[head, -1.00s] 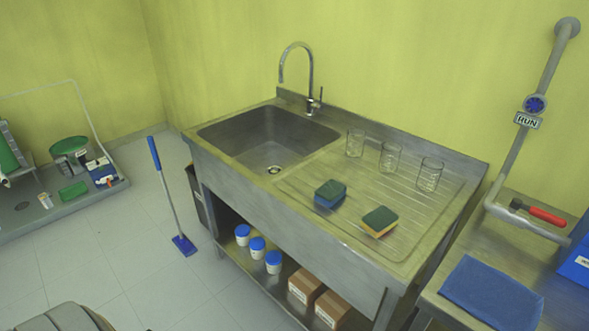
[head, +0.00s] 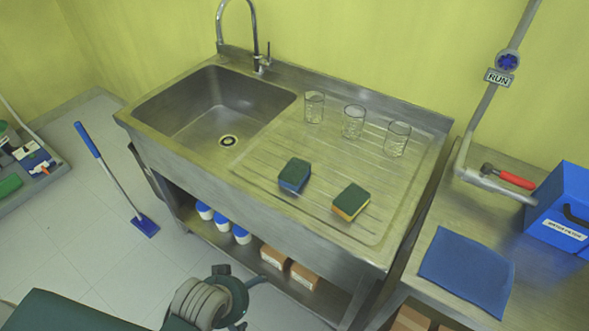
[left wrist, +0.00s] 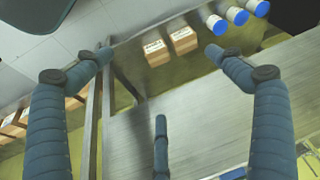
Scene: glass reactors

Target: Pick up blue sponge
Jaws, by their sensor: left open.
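The blue sponge (head: 294,176), with a dark green top layer, lies flat on the ribbed drainboard (head: 255,176) of the steel sink unit. A second sponge (head: 350,202), yellow-orange with a green top, lies to its right. My left gripper (head: 244,288) is in front of the sink unit at the bottom of the head view, short of the blue sponge and holding nothing. My right gripper is not in view.
Several glass beakers (head: 353,122) stand behind the sponges. The sink basin (head: 210,112) and tap (head: 256,45) are to the left. A side table at right holds a blue cloth (head: 467,270) and a blue box (head: 565,208). Tubs (head: 222,221) and cartons (head: 304,275) sit below.

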